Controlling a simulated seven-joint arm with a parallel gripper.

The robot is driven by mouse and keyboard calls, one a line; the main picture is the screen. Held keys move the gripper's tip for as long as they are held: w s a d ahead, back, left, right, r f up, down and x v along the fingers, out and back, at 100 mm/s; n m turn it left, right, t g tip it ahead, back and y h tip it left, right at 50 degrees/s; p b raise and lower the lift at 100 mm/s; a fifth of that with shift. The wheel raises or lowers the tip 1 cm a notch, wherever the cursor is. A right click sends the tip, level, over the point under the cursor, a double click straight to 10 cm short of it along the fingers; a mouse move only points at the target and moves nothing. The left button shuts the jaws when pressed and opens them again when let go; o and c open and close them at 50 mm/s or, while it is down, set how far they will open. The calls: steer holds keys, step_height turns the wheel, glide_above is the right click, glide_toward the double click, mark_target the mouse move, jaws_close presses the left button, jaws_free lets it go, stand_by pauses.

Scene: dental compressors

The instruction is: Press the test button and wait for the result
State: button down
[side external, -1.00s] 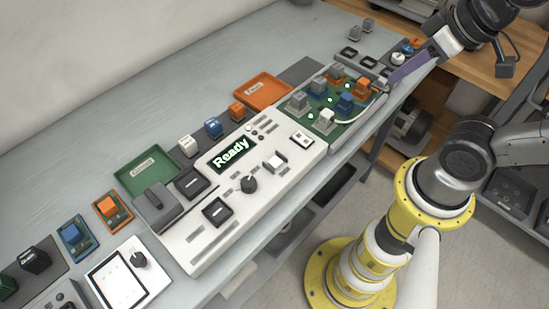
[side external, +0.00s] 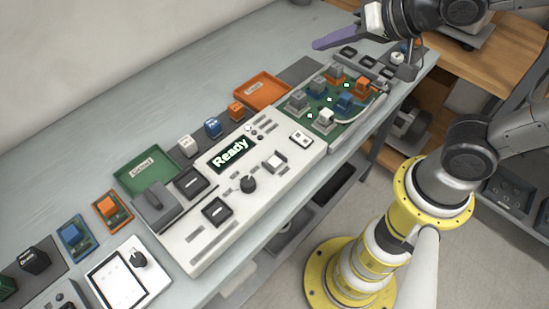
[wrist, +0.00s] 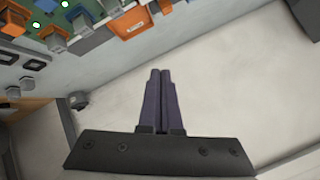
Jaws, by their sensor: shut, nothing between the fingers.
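A white control panel (side external: 215,243) lies on the bench with a lit display (side external: 231,154) reading "Ready". A raised white square button (side external: 274,162), a dark knob (side external: 248,184) and dark square buttons (side external: 217,211) sit on it. I cannot read which one is the test button. My gripper (side external: 318,44) has purple fingers, shut and empty. It is above the bench's far right part, behind the green board and well away from the panel's controls. In the wrist view my fingers (wrist: 159,73) are together over bare pale surface; the panel's display does not show there.
A green board (side external: 347,118) with several coloured blocks and lit green dots adjoins the panel's right end. An orange tray (side external: 286,92) and a green tray (side external: 175,167) stand behind the panel. Small blocks (side external: 213,127) stand between them. The bench's back strip (side external: 110,125) is clear.

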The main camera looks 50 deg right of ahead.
steer(key=w+a+f+n+y, duration=0.1)
steer(key=a+f+y, duration=0.2)
steer(key=a, duration=0.5)
steer(key=n+g+y, duration=0.1)
steer(key=n+g, duration=0.2)
glide_above(280, 162)
step_height(280, 162, down, 5)
steer(key=shift+s+r, duration=0.1)
steer(key=shift+r, duration=0.1)
steer(key=shift+f, duration=4.4)
steer(key=shift+f, duration=0.1)
steer(key=shift+f, duration=0.3)
